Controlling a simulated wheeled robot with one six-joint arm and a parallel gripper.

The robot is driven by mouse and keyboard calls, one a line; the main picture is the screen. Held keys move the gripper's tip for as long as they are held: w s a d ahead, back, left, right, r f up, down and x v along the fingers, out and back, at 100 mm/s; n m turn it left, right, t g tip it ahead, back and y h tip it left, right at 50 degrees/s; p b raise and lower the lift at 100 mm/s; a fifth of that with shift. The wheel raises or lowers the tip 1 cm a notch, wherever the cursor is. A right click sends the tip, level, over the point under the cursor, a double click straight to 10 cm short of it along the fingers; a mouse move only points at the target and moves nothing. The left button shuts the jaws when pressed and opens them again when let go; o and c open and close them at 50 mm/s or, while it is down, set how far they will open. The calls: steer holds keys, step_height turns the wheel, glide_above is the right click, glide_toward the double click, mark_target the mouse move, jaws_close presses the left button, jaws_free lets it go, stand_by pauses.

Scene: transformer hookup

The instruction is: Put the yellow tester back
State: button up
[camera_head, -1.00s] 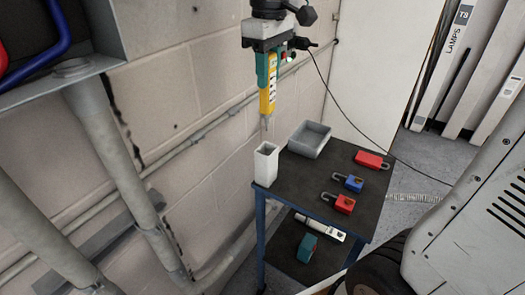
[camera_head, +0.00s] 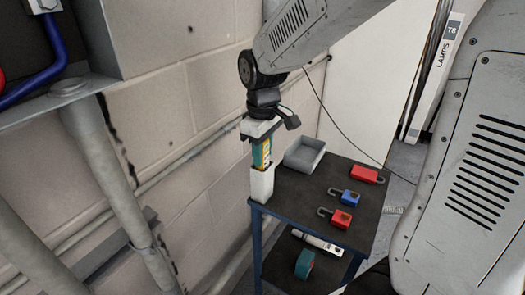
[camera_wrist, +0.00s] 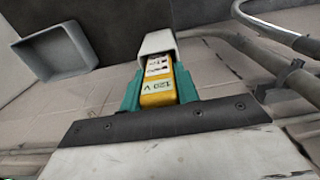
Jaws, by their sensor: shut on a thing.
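The yellow tester (camera_head: 262,152) is upright, its lower part inside the white square holder (camera_head: 262,184) at the corner of the dark cart top. In the wrist view the tester (camera_wrist: 158,92) shows a "120 V" label, and its far end goes into the mouth of the white holder (camera_wrist: 157,43). My gripper (camera_head: 262,147) points down just above the holder. Its teal fingers (camera_wrist: 158,90) are shut on the tester from both sides. The tester's tip is hidden inside the holder.
A grey tray (camera_head: 304,155) stands behind the holder on the cart (camera_head: 300,200). Padlocks, red (camera_head: 334,217), blue (camera_head: 344,196) and red (camera_head: 366,174), lie to the right. A teal item (camera_head: 305,263) is on the lower shelf. The block wall (camera_head: 190,130) is close at left.

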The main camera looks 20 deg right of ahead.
steer(key=o, duration=1)
step_height(320, 180, up, 12)
steer(key=shift+r, duration=0.1)
steer(key=s+d+f+m, duration=0.1)
steer(key=s+m, duration=0.1)
steer(key=s, duration=0.5)
steer(key=s+d+f+m+t, duration=0.1)
steer(key=s+m, duration=0.1)
steer(key=s, duration=0.5)
steer(key=s+d+f+m, duration=0.1)
steer(key=s+f+m, duration=0.1)
steer(key=s, duration=0.6)
steer(key=shift+m, duration=0.4)
